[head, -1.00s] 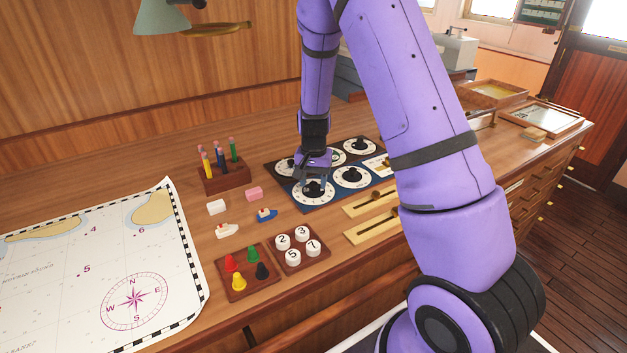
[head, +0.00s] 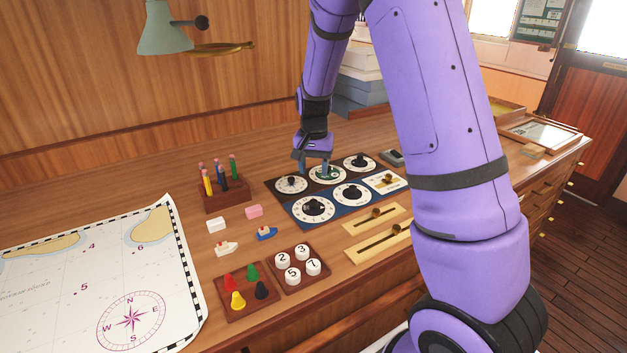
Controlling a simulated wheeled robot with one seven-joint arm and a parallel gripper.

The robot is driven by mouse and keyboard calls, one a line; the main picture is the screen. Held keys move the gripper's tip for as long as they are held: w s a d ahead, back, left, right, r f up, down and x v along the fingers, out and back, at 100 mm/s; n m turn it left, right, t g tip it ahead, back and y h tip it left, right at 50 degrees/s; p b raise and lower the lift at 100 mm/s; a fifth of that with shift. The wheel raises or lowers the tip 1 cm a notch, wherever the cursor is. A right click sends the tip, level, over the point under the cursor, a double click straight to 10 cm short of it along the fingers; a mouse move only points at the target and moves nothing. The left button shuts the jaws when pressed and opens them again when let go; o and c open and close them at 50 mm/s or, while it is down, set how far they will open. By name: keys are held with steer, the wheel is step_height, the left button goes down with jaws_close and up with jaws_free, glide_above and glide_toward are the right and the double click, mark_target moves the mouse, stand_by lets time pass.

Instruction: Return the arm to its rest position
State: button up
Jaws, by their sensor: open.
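My purple arm rises from the lower right of the head view and bends over the wooden chart table (head: 150,186). My gripper (head: 314,171) points down above the back row of the dial panel (head: 300,201), near the middle back dial (head: 326,175). Its two grey fingers are apart, with nothing seen between them. I cannot tell whether the fingertips touch the panel. The other dials with black knobs stand clear of the gripper.
A pen block (head: 226,195), small blocks, toy boats, a peg tray (head: 262,307) and a number tray (head: 318,285) lie left of the panel. Brass sliders (head: 378,242) lie in front. A chart (head: 60,290) covers the left. Blue-grey boxes (head: 358,97) stand behind the arm.

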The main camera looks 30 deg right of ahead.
steer(key=shift+r, duration=0.4)
steer(key=s+a+r+n+t+y, duration=0.1)
steer(key=s+a+r+n, duration=0.1)
steer(key=s+r, duration=0.5)
steer(key=s+a+r+n+t, duration=0.1)
steer(key=s+a+r+n, duration=0.15)
steer(key=s+r, duration=0.5)
steer(key=s+a+r+n+t, duration=0.1)
steer(key=s+r+n, duration=0.1)
steer(key=s, duration=0.6)
steer(key=s+a+r+n+t+h, duration=0.1)
steer(key=s+a+r+t, duration=0.1)
steer(key=s+r, duration=0.3)
steer(key=s, duration=0.3)
steer(key=shift+s+a+n, duration=0.15)
steer(key=shift+a+n, duration=0.1)
steer(key=shift+n, duration=0.1)
